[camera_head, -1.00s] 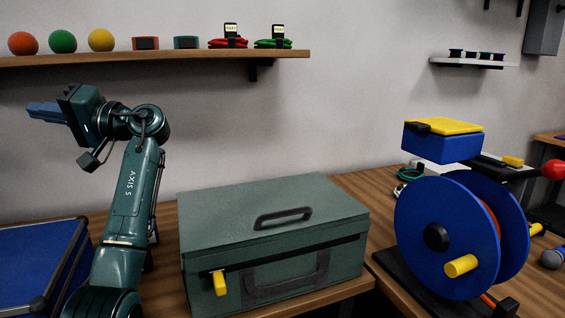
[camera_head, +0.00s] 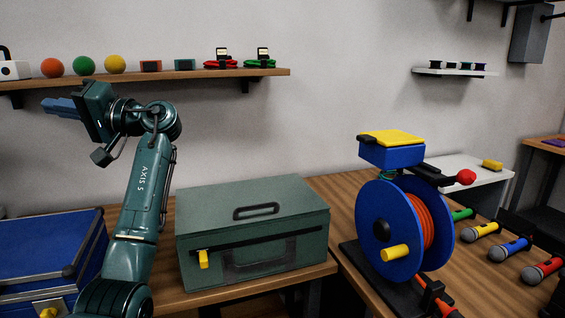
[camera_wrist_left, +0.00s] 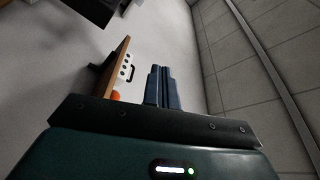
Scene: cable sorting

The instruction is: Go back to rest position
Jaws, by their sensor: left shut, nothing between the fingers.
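My left gripper (camera_head: 60,107) is raised at the left in the head view, in front of the wall and below the shelf. Its blue fingers point left and are shut with nothing between them. In the left wrist view the fingers (camera_wrist_left: 162,87) lie side by side, touching nothing, with the wall and the shelf end beyond. My left arm stands upright between a blue case and a green case. My right gripper is not in view.
A green case (camera_head: 255,225) with a yellow latch stands closed on the wooden table. A blue case (camera_head: 40,250) is at the left. A blue cable reel (camera_head: 375,220) with orange cable stands right of centre, with several microphones (camera_head: 510,248) beyond. The wall shelf (camera_head: 150,76) holds balls and small items.

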